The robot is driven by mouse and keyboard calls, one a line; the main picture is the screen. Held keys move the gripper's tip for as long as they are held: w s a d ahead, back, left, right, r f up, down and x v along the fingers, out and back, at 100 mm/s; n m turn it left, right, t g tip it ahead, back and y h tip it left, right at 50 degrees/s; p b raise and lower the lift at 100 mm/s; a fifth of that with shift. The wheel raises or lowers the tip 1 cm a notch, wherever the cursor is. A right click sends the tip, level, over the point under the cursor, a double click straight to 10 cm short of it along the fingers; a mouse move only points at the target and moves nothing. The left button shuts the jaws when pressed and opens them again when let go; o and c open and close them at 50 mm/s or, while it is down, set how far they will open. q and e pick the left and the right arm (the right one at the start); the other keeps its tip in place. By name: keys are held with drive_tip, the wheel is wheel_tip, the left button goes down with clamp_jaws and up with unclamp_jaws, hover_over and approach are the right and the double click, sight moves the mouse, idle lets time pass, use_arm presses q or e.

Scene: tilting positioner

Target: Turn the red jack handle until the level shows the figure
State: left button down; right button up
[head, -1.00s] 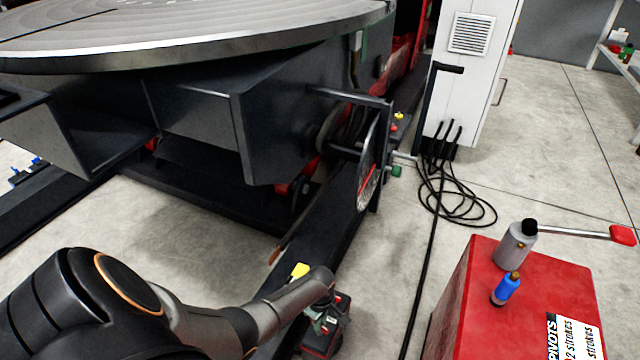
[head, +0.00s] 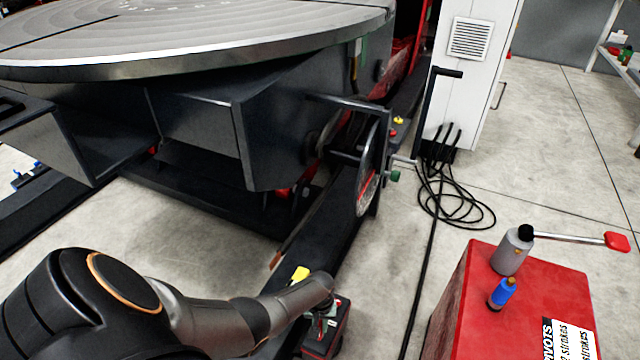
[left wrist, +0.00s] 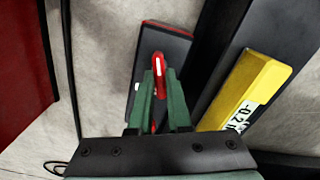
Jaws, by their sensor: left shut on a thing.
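The red jack handle (left wrist: 159,64) shows in the left wrist view as an upright red bar with a pale streak, over a dark box with a red edge (left wrist: 172,38). My left gripper (left wrist: 160,85) has its green fingers shut on the handle. In the head view the left gripper (head: 326,316) is low in the middle, over the red and black box (head: 335,340), and hides the handle there. The yellow level (left wrist: 250,88) lies on a dark beam to the right, with a partly readable figure label. It also shows in the head view (head: 299,274). My right gripper is not seen.
The large round tilting table (head: 230,45) fills the upper left, above a dark frame. A wheel-like disc (head: 367,180) stands at its right. Black cables (head: 455,215) lie on the floor.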

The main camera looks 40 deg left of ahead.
use_arm(q)
drive_tip(key=shift+m, duration=1.9)
drive_tip(key=c, duration=0.9)
unclamp_jaws()
drive_tip(key=shift+o, duration=0.2)
